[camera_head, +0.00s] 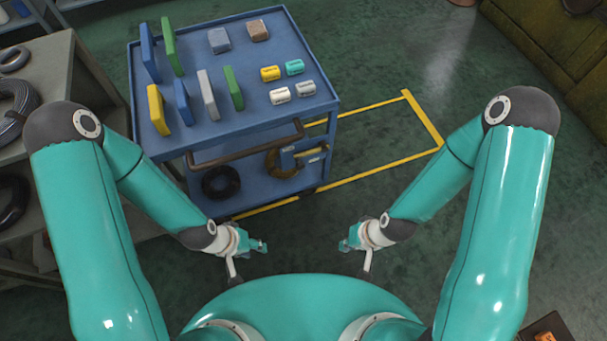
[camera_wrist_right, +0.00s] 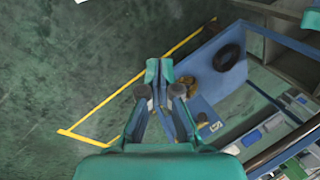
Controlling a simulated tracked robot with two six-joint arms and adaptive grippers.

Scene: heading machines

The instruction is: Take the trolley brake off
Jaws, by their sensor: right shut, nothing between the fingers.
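The blue trolley (camera_head: 188,166) stands ahead of me, its front side towards me. A dark push handle (camera_head: 247,143) runs along that side. Below the handle's right end is a small blue box with a pale label (camera_head: 314,159) and a yellow strip above it; I cannot tell for sure whether this is the brake. The labelled part also shows in the right wrist view (camera_wrist_right: 215,127). My left gripper (camera_head: 263,246) hangs in front of the trolley, apart from it, its fingers too small to judge. My right gripper (camera_head: 345,245) is shut and empty, also apart from the trolley.
Blocks, upright panels and small labelled pieces stand on the trolley top. A black coil (camera_head: 221,182) and a brownish coil (camera_head: 284,162) lie on the lower shelf. A yellow floor outline (camera_head: 380,173) extends right of the trolley over clear floor. A grey rack (camera_head: 80,85) stands left.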

